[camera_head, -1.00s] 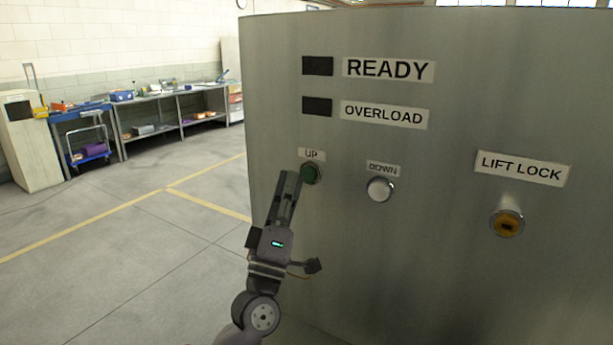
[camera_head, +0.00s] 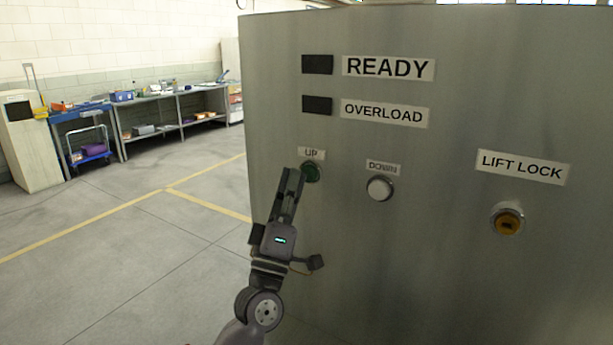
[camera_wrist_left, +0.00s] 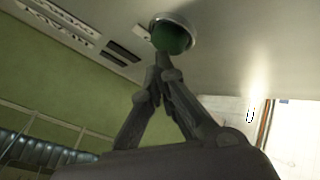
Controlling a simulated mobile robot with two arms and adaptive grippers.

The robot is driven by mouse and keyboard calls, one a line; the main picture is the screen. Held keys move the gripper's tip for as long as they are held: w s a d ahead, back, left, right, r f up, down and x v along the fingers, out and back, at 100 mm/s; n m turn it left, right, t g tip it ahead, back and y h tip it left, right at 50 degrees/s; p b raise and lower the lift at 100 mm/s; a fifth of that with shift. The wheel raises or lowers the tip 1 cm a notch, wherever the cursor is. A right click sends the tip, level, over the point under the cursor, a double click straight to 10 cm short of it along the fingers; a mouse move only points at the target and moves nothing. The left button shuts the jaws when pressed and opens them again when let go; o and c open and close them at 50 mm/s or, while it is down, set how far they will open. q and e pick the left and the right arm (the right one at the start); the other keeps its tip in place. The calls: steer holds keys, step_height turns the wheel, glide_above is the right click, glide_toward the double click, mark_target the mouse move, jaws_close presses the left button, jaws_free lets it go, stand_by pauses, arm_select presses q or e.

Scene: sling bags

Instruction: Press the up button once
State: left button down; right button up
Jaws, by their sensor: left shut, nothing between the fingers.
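The green up button (camera_head: 311,172) sits under the "UP" label on a grey metal panel (camera_head: 440,270). My left gripper (camera_head: 293,173) is shut and empty, its fingertips at the left edge of the button in the head view. In the left wrist view the closed fingertips (camera_wrist_left: 161,62) are just below the green button (camera_wrist_left: 171,38) in its metal ring. I cannot tell whether they touch it. My right gripper is not in view.
Right of the up button are a silver down button (camera_head: 380,188) and a yellow lift lock (camera_head: 508,222). Dark READY (camera_head: 317,64) and OVERLOAD (camera_head: 318,104) indicators are above. Open floor (camera_head: 120,260) lies left, with workbenches behind.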

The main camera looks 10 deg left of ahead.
arm_select(q)
steer(key=shift+w+d, duration=0.2)
steer(key=shift+w, duration=0.25)
stand_by(0.7)
steer(key=shift+s, duration=0.1)
steer(key=shift+s+a, duration=0.35)
steer(key=shift+s, duration=0.4)
steer(key=s, duration=0.1)
steer(key=s+a+p, duration=0.1)
steer(key=s, duration=0.1)
steer(key=s+a+p, duration=0.1)
steer(key=shift+s, duration=0.3)
steer(key=shift+f, duration=0.1)
stand_by(0.7)
